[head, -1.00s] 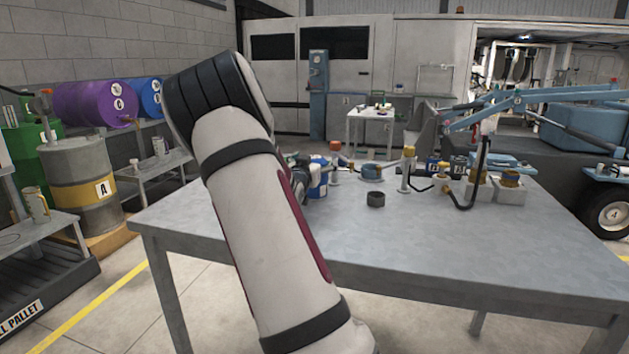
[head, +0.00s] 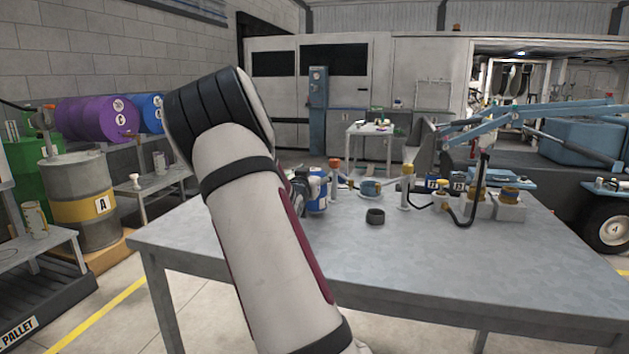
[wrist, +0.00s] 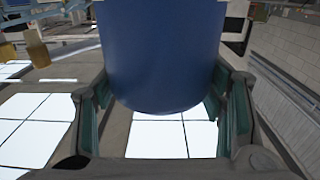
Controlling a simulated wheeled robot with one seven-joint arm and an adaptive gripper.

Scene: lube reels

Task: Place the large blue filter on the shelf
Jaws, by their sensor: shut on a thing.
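The large blue filter (wrist: 162,55) fills the upper middle of the wrist view. My gripper (wrist: 160,105) has a finger on each side of it and is shut on it. In the head view a blue and white cylinder (head: 317,192) shows just right of my forearm, over the far left part of the table, and seems to be this filter. My forearm hides most of my gripper there. A grey metal shelf (head: 158,182) stands at the left under the drums; I cannot tell whether it is the task's shelf.
The grey table (head: 450,255) has a wide bare front. A black ring (head: 375,216), a yellow-topped pump (head: 407,185), smaller dark blue filters (head: 437,184) and a blue crane-like arm (head: 520,125) are at its back and right.

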